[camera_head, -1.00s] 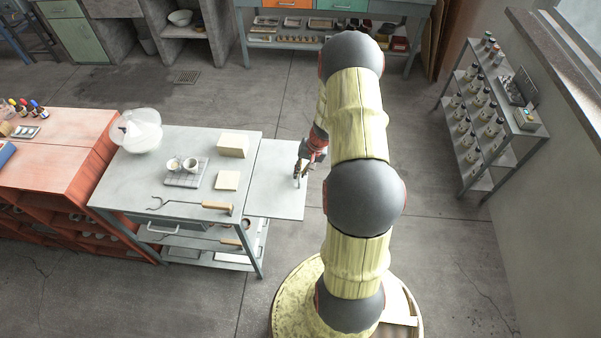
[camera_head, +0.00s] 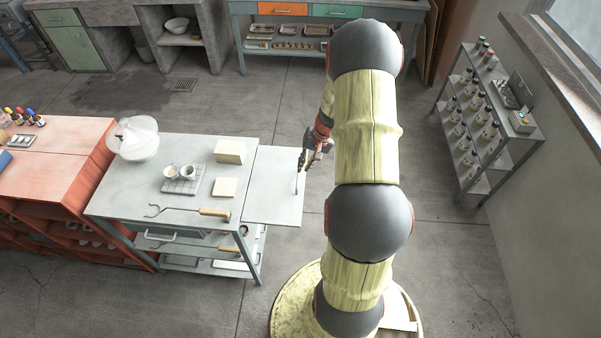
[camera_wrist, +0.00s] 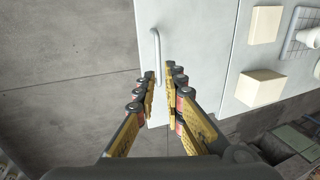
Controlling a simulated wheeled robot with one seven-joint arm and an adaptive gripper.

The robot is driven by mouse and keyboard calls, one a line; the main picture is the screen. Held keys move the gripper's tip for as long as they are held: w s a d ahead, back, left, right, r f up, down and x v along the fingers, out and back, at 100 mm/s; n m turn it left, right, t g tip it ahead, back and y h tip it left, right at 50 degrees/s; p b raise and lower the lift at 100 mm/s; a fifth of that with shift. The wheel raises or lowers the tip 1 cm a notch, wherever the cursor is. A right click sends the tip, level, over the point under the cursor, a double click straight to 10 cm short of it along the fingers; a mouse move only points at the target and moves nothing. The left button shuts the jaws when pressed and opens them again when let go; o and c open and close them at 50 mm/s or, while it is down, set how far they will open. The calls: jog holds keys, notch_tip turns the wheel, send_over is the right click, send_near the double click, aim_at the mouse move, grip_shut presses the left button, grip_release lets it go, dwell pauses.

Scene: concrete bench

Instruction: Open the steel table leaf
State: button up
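The steel table leaf (camera_head: 268,190) is a pale grey panel at the right side of the steel table (camera_head: 130,190). It stands out sideways and looks about level with the tabletop. A thin seam parts the two. In the wrist view the leaf (camera_wrist: 195,50) carries a pale bar handle (camera_wrist: 156,42) near its outer edge. My gripper (camera_head: 300,168) is over the leaf's outer edge. In the wrist view my gripper (camera_wrist: 161,75) is open, its two fingers on either side of the handle's near end. I cannot tell whether they touch it.
The tabletop holds a glass dome (camera_head: 133,138), a rack with cups (camera_head: 181,183), two pale blocks (camera_head: 229,151) and a wooden-handled fork (camera_head: 213,212). A red cabinet (camera_head: 60,165) adjoins on the left. A bottle shelf (camera_head: 470,145) stands at the right wall. Floor beyond the leaf is clear.

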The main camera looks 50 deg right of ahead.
jog(key=shift+v, duration=1.55)
jog(key=s+a+g+y, duration=0.1)
jog(key=s+a, duration=0.3)
jog(key=s, duration=0.1)
jog(key=s+a+r+n+t+h+b, duration=0.1)
jog(key=s+a+r+n+t+b, duration=0.1)
jog(key=a+r, duration=1.1)
jog(key=s+a+r+n+t+h+b, duration=0.1)
jog(key=s+a+r+n+b, duration=0.3)
jog(key=a+r, duration=0.9)
jog(key=s+a+n+h, duration=0.1)
jog(key=s+a+n, duration=0.1)
jog(key=a+n, duration=0.1)
jog(key=shift+s+a+n+t, duration=0.25)
jog(key=shift+a+n+t, duration=0.15)
jog(key=shift+n, duration=0.3)
